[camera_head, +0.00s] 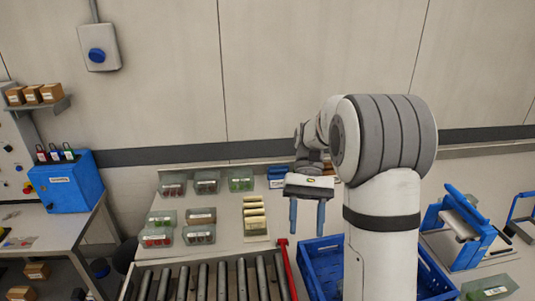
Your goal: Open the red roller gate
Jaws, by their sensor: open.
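A narrow red bar, which looks like the red roller gate (287,270), stands at the right end of the grey roller conveyor (203,281) at the bottom of the head view. Its lower end is cut off by the picture edge. My gripper (307,230) is in the middle of the view, with its two blue fingers pointing down and apart. It is open and empty. In the picture it is above and slightly right of the top of the red bar, and they do not appear to touch.
A blue crate (322,251) is right of the bar, partly hidden by my arm. Several clear bins, including one at the left (158,237), and a stack of pale blocks (255,226) stand on the table behind the rollers. A blue box (66,185) is at the left.

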